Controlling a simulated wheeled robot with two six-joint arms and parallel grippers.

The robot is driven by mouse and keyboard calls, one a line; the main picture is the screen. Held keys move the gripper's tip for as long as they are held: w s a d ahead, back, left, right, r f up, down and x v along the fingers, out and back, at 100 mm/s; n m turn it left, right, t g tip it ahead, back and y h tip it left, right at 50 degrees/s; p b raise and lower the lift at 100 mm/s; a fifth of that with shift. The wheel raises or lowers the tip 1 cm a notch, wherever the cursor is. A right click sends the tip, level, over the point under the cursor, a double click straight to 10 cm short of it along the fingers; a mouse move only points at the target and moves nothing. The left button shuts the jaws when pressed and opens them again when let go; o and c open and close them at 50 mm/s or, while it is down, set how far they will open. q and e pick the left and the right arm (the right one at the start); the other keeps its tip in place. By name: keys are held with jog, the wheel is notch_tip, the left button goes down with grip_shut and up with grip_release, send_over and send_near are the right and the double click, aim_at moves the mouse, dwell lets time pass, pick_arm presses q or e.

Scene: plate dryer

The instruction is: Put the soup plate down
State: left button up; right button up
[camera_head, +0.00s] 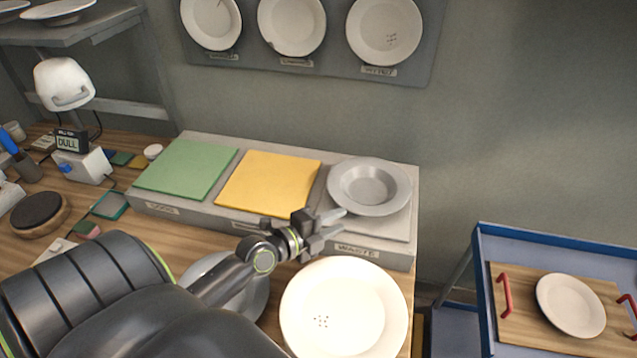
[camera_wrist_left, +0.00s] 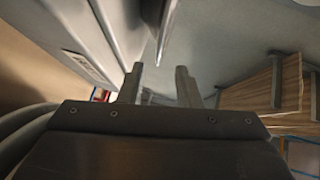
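A grey, deep-welled plate (camera_head: 369,187), which looks like the soup plate, lies upright on the right-hand pale pad (camera_head: 372,225) of a raised grey ledge. My left gripper (camera_head: 341,221) is just in front of and left of this plate, near its front rim. Its two fingers are apart with nothing between them. In the left wrist view the fingers (camera_wrist_left: 158,85) are also apart and empty. A thin pale edge (camera_wrist_left: 166,30), probably the plate's rim, shows beyond them. I cannot tell whether a finger touches the plate. My right gripper is out of view.
Green (camera_head: 187,167) and yellow (camera_head: 268,183) pads lie left on the ledge. A white plate (camera_head: 345,310) with dark specks stands in front; another pale plate (camera_head: 245,300) is partly behind my arm. A blue cart (camera_head: 550,238) at right carries a board and a white plate (camera_head: 571,305).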

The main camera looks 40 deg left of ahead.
pick_arm(q)
jog(key=shift+b+v, duration=0.3)
jog(key=shift+v, duration=2.05)
